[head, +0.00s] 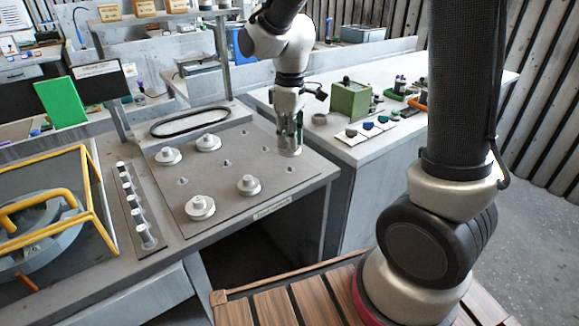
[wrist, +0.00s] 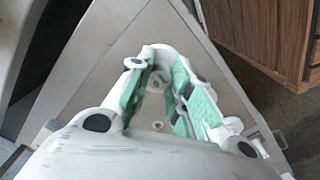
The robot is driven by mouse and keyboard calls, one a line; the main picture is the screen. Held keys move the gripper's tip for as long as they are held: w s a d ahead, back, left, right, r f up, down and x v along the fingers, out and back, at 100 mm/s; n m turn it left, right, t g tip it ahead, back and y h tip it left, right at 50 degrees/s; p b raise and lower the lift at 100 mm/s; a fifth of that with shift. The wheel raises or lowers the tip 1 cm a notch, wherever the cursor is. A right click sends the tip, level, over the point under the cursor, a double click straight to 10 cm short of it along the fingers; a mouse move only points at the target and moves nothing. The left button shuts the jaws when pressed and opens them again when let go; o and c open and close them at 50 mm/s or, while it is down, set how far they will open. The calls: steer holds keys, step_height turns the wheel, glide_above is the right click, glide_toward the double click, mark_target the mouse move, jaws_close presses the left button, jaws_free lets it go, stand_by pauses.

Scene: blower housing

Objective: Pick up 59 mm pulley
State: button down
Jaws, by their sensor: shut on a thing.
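My gripper (head: 290,137) is over the right part of the grey peg plate, pointing down. A grey round pulley (head: 289,151) is at its fingertips, apparently above the plate; its size cannot be read. In the wrist view, the green-padded fingers (wrist: 158,85) are closed around the pulley (wrist: 158,52), which is partly hidden between them. Other grey pulleys stand on the plate: one at back left (head: 168,156), one at the back (head: 208,142), one in front (head: 200,207) and one near the middle (head: 248,185).
The grey plate (head: 225,200) also has several bare small pegs. A black belt (head: 190,121) lies behind it. A row of metal posts (head: 135,205) and a yellow-framed housing (head: 45,240) are to the left. A green box (head: 350,100) stands on the right-hand bench.

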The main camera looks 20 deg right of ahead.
steer(key=shift+r, duration=0.35)
steer(key=s+r, duration=0.2)
steer(key=s, duration=0.7)
stand_by(0.5)
